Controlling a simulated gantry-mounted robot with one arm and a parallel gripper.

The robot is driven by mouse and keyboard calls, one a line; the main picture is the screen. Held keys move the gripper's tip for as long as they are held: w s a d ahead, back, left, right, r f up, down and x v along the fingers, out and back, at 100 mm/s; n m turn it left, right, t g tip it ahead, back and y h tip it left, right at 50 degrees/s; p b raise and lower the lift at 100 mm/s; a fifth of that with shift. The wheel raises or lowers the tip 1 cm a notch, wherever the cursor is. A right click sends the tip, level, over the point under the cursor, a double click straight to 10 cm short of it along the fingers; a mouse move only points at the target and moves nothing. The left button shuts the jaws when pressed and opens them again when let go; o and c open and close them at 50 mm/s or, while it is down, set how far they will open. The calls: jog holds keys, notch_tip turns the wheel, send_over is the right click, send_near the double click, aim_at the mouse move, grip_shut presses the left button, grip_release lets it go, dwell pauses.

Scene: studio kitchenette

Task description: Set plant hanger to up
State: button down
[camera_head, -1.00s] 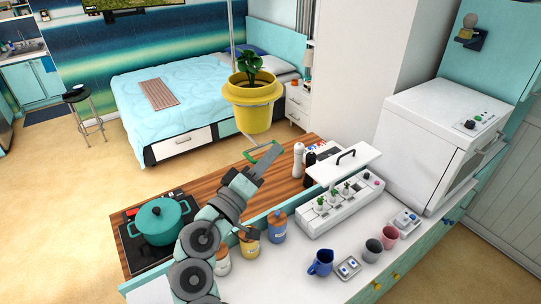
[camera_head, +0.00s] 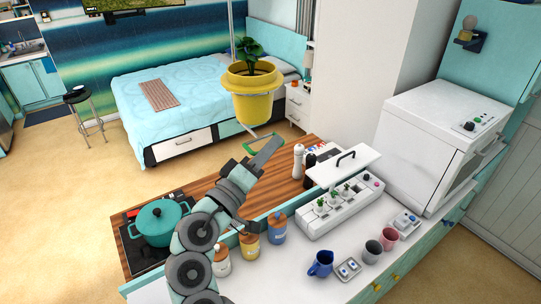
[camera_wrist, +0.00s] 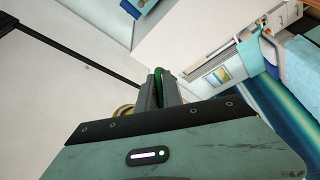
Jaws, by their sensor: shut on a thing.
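The plant hanger holds a yellow pot (camera_head: 252,103) with a leafy green plant (camera_head: 249,50). It hangs in front of the bed, above the far edge of the wooden counter. A thin pull rod with a green handle (camera_head: 254,146) extends below the pot. My gripper (camera_head: 268,147) is shut on the green handle, just under the pot. In the wrist view, my gripper (camera_wrist: 160,84) has its two fingers close together around a green piece (camera_wrist: 158,73). The pot is mostly out of the wrist view.
A teal pot (camera_head: 160,221) sits on the black cooktop beside my arm. A white oven (camera_head: 440,130) is at the right. Air around the hanger is free.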

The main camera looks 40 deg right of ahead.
jog(key=shift+r, duration=0.85)
jog(key=shift+f, duration=0.1)
jog(key=c, duration=1.5)
grip_release()
jog(key=shift+f, duration=0.1)
jog(key=b+v, duration=0.3)
jog(key=v, duration=0.7)
jog(key=shift+a+f, duration=0.1)
jog(key=shift+a, duration=0.3)
